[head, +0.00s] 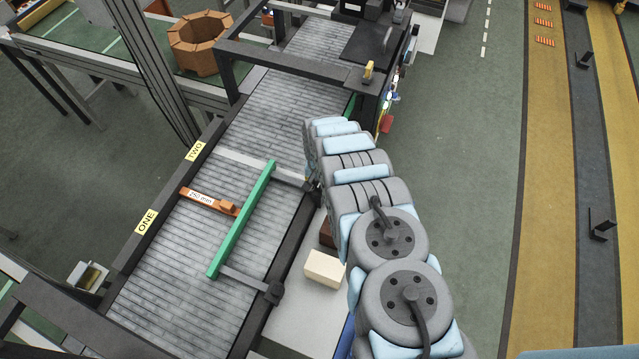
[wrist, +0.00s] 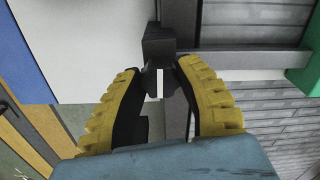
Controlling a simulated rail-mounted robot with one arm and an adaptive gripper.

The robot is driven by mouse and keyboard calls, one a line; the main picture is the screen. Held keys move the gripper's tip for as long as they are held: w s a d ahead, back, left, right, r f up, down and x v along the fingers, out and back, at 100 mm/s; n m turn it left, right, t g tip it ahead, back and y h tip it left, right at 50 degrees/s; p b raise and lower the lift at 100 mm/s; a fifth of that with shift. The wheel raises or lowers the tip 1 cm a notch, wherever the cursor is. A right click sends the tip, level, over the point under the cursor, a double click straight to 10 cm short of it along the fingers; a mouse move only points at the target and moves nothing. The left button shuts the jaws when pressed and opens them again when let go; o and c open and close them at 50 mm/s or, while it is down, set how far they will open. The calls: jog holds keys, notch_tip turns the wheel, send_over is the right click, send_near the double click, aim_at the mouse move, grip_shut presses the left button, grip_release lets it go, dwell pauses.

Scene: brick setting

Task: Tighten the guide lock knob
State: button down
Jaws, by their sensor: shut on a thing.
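The green guide bar (head: 243,220) lies over the slatted conveyor on two crossrods, and its edge shows in the wrist view (wrist: 304,84). In the wrist view a dark clamp block (wrist: 158,46) sits at the end of a rod. The dark guide lock knob (wrist: 150,80) is just below it. My gripper (wrist: 158,74), with yellow ribbed fingers, is shut on the knob, one finger on each side. Part of the knob is hidden between the fingers. In the head view my arm covers the gripper and this knob. The near rod ends in another dark clamp (head: 273,292).
An orange stop marked 250 mm (head: 205,201) lies on the conveyor (head: 180,265), left of the guide bar. A cream block (head: 324,269) and a brown one (head: 327,233) sit on the side ledge by my arm. A dark frame (head: 300,65) spans the conveyor further back.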

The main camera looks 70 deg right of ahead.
jog(key=shift+w+a+f+m, duration=0.1)
jog(key=shift+m, duration=0.2)
jog(key=m+b, duration=0.2)
jog(key=m, duration=0.2)
jog(key=shift+f, duration=0.1)
jog(key=m+b, duration=0.4)
jog(key=m, duration=0.2)
jog(key=shift+f+m, duration=0.1)
jog(key=shift+m, duration=0.2)
jog(key=m+b, duration=0.4)
jog(key=m, duration=0.2)
jog(key=shift+b, duration=0.3)
jog(key=m+b, duration=0.2)
jog(key=m, duration=0.3)
jog(key=shift+b, duration=0.35)
jog(key=shift+m, duration=0.3)
jog(key=shift+r, duration=0.2)
jog(key=c, duration=0.6)
grip_release()
jog(key=shift+w, duration=0.1)
